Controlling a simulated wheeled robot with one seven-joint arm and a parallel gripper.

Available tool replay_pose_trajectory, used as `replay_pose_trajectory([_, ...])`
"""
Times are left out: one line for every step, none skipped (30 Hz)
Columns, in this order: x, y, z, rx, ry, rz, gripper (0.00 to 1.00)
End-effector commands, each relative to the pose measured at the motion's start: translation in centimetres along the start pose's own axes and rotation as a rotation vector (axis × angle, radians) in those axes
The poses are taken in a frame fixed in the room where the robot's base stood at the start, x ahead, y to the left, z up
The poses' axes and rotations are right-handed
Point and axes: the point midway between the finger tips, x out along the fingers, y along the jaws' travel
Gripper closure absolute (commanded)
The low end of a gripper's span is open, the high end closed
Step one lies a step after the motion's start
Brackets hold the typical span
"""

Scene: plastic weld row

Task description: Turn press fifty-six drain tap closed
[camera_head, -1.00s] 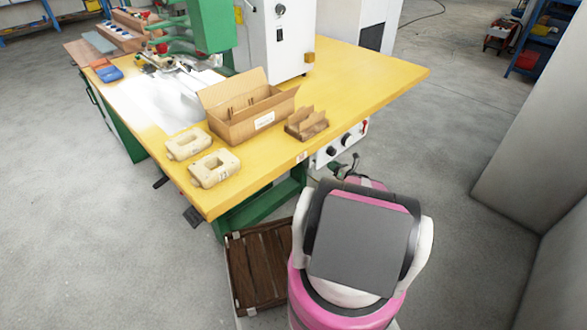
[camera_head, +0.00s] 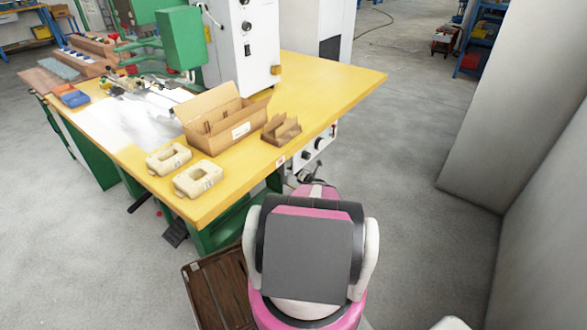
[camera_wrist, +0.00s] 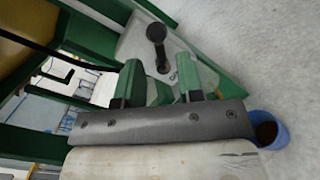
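A black lever with a round knob end (camera_wrist: 157,42) sits on a pale grey plate (camera_wrist: 135,45) in the wrist view; it looks like the drain tap, and part of a dark letter shows on the plate near its lower end. My gripper (camera_wrist: 168,82) has its two green fingers apart, with nothing held between them. The lever lies beyond the fingertips, roughly in line with the gap, and appears apart from them. In the head view my own pink and grey arm hides the gripper and the tap.
A blue bucket (camera_wrist: 268,130) with dark contents stands beside the gripper at right. The yellow worktable (camera_head: 330,85) holds a cardboard box (camera_head: 215,120) and pale blocks (camera_head: 198,178). A brown slatted pallet (camera_head: 215,285) lies on the floor. A grey wall (camera_head: 500,120) stands at right.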

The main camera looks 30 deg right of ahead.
Motion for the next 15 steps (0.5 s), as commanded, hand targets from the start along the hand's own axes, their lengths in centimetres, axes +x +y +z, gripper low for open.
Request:
replay_pose_trajectory([0.9, -0.1, 0.0, -0.001, 0.001, 0.001, 0.65])
replay_pose_trajectory([1.2, -0.1, 0.0, -0.001, 0.001, 0.001, 0.65])
replay_pose_trajectory([1.6, -0.1, 0.0, -0.001, 0.001, 0.001, 0.65])
replay_pose_trajectory([1.9, -0.1, 0.0, -0.001, 0.001, 0.001, 0.65])
replay_pose_trajectory([2.2, -0.1, 0.0, -0.001, 0.001, 0.001, 0.65])
replay_pose_trajectory([2.5, 0.0, 0.0, -0.001, 0.001, 0.001, 0.65])
replay_pose_trajectory([2.7, 0.0, 0.0, -0.001, 0.001, 0.001, 0.65])
replay_pose_trajectory([2.8, 0.0, 0.0, -0.001, 0.001, 0.001, 0.65])
replay_pose_trajectory([2.9, 0.0, 0.0, -0.001, 0.001, 0.001, 0.65])
replay_pose_trajectory([3.0, 0.0, 0.0, -0.001, 0.001, 0.001, 0.65])
replay_pose_trajectory([3.0, 0.0, 0.0, -0.001, 0.000, 0.000, 0.65])
replay_pose_trajectory([3.0, 0.0, 0.0, -0.001, 0.000, 0.000, 0.65])
replay_pose_trajectory([3.0, 0.0, 0.0, -0.001, 0.000, 0.000, 0.65])
replay_pose_trajectory([3.0, 0.0, 0.0, -0.001, 0.000, 0.000, 0.65])
replay_pose_trajectory([3.0, 0.0, 0.0, -0.001, 0.000, 0.000, 0.65])
